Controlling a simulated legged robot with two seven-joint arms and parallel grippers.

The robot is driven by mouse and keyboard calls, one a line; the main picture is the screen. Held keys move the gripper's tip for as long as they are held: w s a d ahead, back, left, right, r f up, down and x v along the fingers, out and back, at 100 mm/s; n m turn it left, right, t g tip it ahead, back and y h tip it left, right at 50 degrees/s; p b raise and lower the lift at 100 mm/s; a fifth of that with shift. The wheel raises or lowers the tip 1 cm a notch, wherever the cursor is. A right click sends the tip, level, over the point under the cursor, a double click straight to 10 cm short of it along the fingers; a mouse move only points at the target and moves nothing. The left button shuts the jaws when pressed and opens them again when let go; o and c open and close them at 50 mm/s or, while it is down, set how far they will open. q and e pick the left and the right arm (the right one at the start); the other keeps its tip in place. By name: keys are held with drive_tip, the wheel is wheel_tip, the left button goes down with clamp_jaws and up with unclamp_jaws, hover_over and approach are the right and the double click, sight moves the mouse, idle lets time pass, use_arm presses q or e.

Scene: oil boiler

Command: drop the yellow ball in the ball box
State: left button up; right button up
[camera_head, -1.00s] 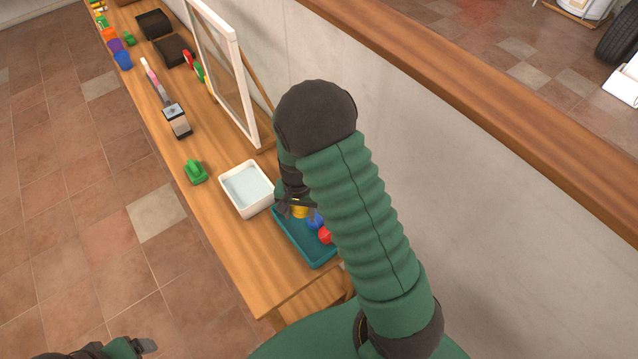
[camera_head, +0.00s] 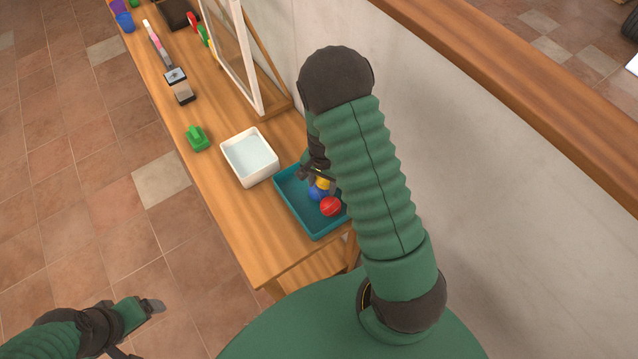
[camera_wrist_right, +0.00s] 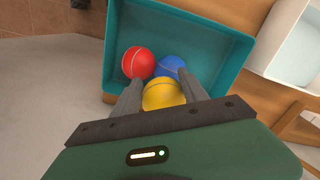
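The yellow ball (camera_wrist_right: 162,94) sits between the two fingers of my right gripper (camera_wrist_right: 160,85), which look closed against its sides. It also shows partly at the gripper in the head view (camera_head: 323,183). The gripper (camera_head: 317,175) is low over the teal ball box (camera_head: 318,232). The box's teal floor also shows in the right wrist view (camera_wrist_right: 205,50). A blue ball (camera_wrist_right: 172,67) and a red ball (camera_wrist_right: 138,62) are in the box, close to the yellow one. I cannot tell whether the yellow ball touches them. My left gripper (camera_head: 150,307) is far from the box, at lower left.
A white tray (camera_head: 248,157) stands beside the box on the narrow wooden table (camera_head: 240,222). A green object (camera_head: 197,138), a small device (camera_head: 179,87) and a white-framed pane (camera_head: 244,60) are farther along. A wall rises at the right.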

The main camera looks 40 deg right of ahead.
drive_tip(key=shift+o, duration=1.2)
drive_tip(key=shift+a, duration=0.1)
drive_tip(key=shift+o, duration=1.4)
drive_tip(key=a, duration=0.1)
drive_tip(key=a+r, duration=0.1)
drive_tip(key=a, duration=0.1)
drive_tip(key=shift+a, duration=0.3)
use_arm(q)
drive_tip(key=a, duration=0.4)
use_arm(e)
drive_tip(key=shift+r+b, duration=0.5)
drive_tip(key=shift+r, duration=7.85)
use_arm(q)
wheel_tip(320, 180, down, 8)
drive_tip(key=d+b, duration=0.2)
drive_tip(key=b, duration=0.5)
drive_tip(key=shift+d, duration=0.2)
use_arm(e)
drive_tip(key=s+a+f+n+t, duration=0.2)
drive_tip(key=s+a+f+n, duration=0.4)
drive_tip(key=a+f+n, duration=0.3)
drive_tip(key=shift+s+a+f+n+t, duration=0.35)
drive_tip(key=shift+a+n, duration=1.15)
drive_tip(key=shift+n, duration=0.7)
